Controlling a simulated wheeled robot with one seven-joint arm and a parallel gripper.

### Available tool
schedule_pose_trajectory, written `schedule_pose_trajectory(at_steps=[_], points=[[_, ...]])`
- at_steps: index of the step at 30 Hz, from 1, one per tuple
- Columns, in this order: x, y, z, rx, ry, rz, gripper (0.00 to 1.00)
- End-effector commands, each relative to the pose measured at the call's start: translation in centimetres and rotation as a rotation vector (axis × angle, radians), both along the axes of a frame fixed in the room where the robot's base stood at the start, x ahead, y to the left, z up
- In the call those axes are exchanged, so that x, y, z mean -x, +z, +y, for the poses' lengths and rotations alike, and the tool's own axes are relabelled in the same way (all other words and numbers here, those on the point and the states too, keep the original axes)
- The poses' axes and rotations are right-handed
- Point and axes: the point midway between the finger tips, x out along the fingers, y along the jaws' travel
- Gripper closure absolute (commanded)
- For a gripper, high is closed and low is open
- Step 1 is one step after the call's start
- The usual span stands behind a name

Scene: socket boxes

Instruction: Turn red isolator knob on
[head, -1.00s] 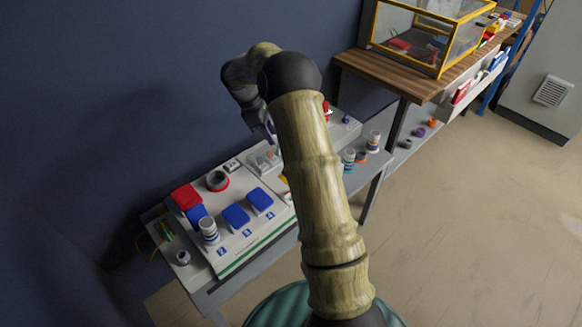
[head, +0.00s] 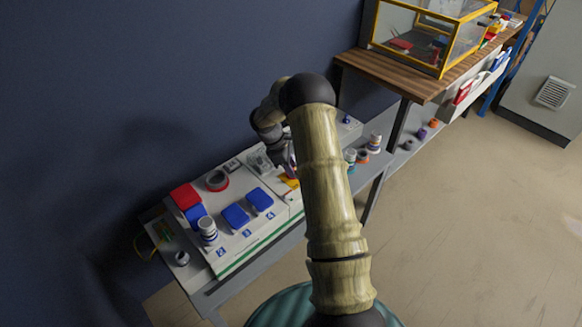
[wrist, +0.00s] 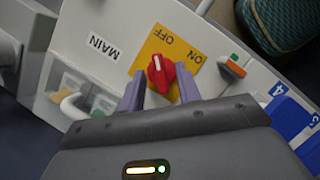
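The red isolator knob (wrist: 160,73) sits on a yellow plate (wrist: 152,52) lettered OFF and ON, on a pale panel marked MAIN. The white mark on the knob points up in the wrist view, towards the OFF side. My gripper (wrist: 160,74) is open, with one purple-grey finger on each side of the knob. Small gaps seem to remain between fingers and knob. In the head view, my gripper (head: 289,163) is low over the panel by the yellow plate (head: 290,182); the knob itself cannot be made out there.
A green-and-orange switch (wrist: 233,66) lies right of the plate. A yellow-framed clear case (head: 425,38) stands on the wooden table behind. The floor at right is clear.

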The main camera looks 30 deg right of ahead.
Motion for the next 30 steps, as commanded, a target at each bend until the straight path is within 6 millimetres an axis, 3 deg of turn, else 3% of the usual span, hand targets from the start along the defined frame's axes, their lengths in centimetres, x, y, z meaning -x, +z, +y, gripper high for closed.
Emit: schedule_pose_trajectory(at_steps=[9, 14, 15, 30], points=[[0.06, -0.27, -0.13, 0.001, -0.001, -0.001, 0.66], [0.06, -0.26, -0.13, 0.001, -0.001, -0.001, 0.98], [0.06, -0.26, -0.13, 0.000, -0.001, 0.000, 1.00], [-0.04, -0.13, -0.16, 0.000, -0.070, -0.001, 1.00]])
